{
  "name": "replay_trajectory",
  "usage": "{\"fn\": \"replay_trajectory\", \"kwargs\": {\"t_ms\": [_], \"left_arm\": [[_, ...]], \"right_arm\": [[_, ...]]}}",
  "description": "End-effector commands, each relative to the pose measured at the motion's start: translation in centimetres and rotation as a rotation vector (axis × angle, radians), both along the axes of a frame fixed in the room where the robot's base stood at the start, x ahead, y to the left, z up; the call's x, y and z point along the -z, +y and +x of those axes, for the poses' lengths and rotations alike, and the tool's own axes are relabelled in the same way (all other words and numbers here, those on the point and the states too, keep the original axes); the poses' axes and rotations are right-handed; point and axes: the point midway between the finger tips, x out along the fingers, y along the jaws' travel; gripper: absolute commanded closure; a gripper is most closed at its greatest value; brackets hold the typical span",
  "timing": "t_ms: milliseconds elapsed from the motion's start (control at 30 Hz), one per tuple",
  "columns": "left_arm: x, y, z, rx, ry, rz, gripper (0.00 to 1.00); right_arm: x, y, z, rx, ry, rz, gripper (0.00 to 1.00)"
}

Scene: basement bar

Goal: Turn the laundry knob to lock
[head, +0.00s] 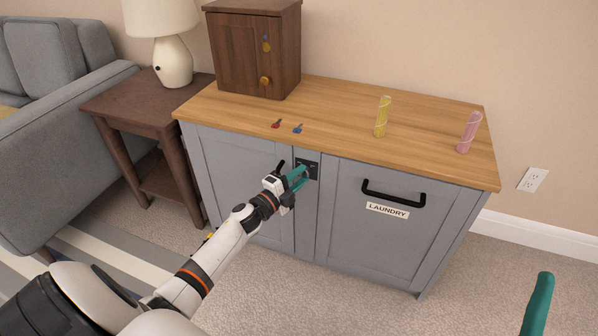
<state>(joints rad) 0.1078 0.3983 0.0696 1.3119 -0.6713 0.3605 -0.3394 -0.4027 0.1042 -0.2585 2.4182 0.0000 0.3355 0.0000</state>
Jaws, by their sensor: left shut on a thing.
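The laundry knob sits on a small dark plate (314,170) at the top of the narrow panel between the two grey cabinet doors. The knob itself is mostly hidden behind my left gripper. My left gripper (299,176), with teal fingers, is at the plate and shut on the knob. The laundry door (375,232), with a black handle (393,200) and a white LAUNDRY label (387,211), is closed, right of the plate. A teal finger of my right gripper (540,302) shows at the lower right, away from the cabinet; its opening cannot be judged.
On the wooden top (340,112) lie a red key (276,124) and a blue key (298,128). A side table (128,103) with a lamp (173,60) stands left.

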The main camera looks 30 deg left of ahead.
Motion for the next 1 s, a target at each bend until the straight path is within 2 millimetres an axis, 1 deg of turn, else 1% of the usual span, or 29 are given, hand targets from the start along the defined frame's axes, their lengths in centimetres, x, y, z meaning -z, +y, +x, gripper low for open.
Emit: {"fn": "replay_trajectory", "kwargs": {"t_ms": [33, 100, 200, 333, 500, 600, 700, 833, 1000], "left_arm": [[-0.4, 0.0, -0.1, 0.0, 0.013, 0.042, 0.93], [-0.4, 0.0, -0.1, 0.001, 0.027, 0.098, 0.93], [-0.4, 0.0, -0.1, 0.0, 0.044, 0.17, 0.93], [-0.4, 0.0, -0.1, 0.001, 0.064, 0.25, 0.93], [-0.3, 0.0, -0.1, 0.0, 0.082, 0.327, 0.93], [-0.3, 0.0, -0.1, 0.0, 0.088, 0.355, 0.93], [-0.3, 0.0, -0.1, 0.0, 0.093, 0.376, 0.93], [-0.2, 0.0, -0.1, 0.0, 0.096, 0.39, 0.93], [-0.2, 0.0, -0.1, 0.0, 0.098, 0.393, 0.93]], "right_arm": [[0.6, 0.1, 1.0, 0.006, 0.092, -0.027, 0.26], [2.2, 0.1, 2.2, 0.013, 0.224, -0.065, 0.26], [4.7, 0.0, 3.3, 0.022, 0.394, -0.113, 0.26], [7.7, -0.2, 4.0, 0.033, 0.588, -0.165, 0.26], [10.7, -0.7, 3.9, 0.044, 0.775, -0.213, 0.26], [12.0, -1.0, 3.7, 0.047, 0.848, -0.231, 0.26], [12.8, -1.1, 3.5, 0.05, 0.897, -0.244, 0.26], [13.4, -1.3, 3.4, 0.051, 0.929, -0.252, 0.26], [13.5, -1.3, 3.4, 0.052, 0.937, -0.254, 0.26]]}}
